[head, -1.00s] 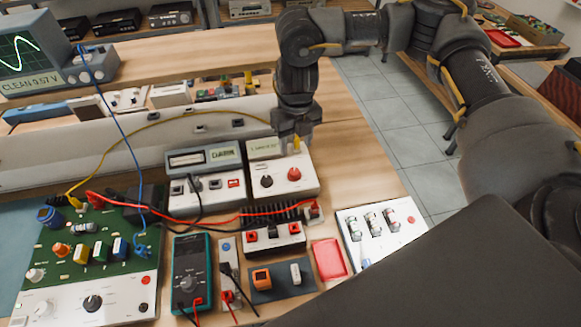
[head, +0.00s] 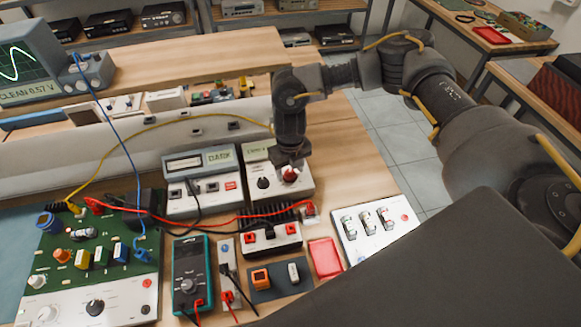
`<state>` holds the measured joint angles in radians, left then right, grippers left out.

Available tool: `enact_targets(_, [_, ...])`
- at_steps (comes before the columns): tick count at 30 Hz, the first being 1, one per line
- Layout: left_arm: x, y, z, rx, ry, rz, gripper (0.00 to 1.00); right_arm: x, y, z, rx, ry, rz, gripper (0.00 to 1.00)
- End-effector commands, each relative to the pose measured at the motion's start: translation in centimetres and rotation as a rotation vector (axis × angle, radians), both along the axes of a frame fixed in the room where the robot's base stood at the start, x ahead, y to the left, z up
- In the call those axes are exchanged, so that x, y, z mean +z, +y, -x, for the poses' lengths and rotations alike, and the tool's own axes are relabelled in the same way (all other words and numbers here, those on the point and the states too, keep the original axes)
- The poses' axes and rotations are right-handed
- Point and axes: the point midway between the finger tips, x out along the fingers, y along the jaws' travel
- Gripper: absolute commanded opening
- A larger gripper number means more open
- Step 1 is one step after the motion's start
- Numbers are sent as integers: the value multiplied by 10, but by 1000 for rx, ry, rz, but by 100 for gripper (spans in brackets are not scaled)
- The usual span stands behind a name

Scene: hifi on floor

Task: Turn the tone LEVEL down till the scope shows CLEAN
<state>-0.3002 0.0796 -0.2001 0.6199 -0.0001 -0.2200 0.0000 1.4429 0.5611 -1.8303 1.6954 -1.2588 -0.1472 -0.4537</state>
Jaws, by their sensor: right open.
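The scope (head: 33,60) at the far left shows a green sine wave, and its label reads CLEAN with what looks like 0.57 V. A white box (head: 291,191) with a small display stands on the bench near the middle; it has a black knob (head: 263,183) and a red knob (head: 290,175). The knob labels are too small to read. My right gripper (head: 291,168) points down at the red knob, with its fingertips close around the knob's top. The jaws are open, and I cannot tell whether they touch it. My left gripper is not in view.
A grey meter box (head: 203,161) stands just left of the white box. A green circuit board (head: 65,252), a teal multimeter (head: 191,290) and a red tray (head: 325,258) lie in front. Blue, yellow and red leads cross the bench.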

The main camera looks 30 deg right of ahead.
Motion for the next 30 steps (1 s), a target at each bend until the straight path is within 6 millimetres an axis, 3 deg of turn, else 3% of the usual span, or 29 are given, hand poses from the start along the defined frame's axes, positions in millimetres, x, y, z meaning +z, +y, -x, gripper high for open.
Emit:
enact_targets(8, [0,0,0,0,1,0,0,-2,0,0,0,0,0,52])
enact_targets(19, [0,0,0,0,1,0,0,-2,0,0,0,0,0,8])
enact_targets(30, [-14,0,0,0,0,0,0,-5,0,0,90,-1,-1,8])
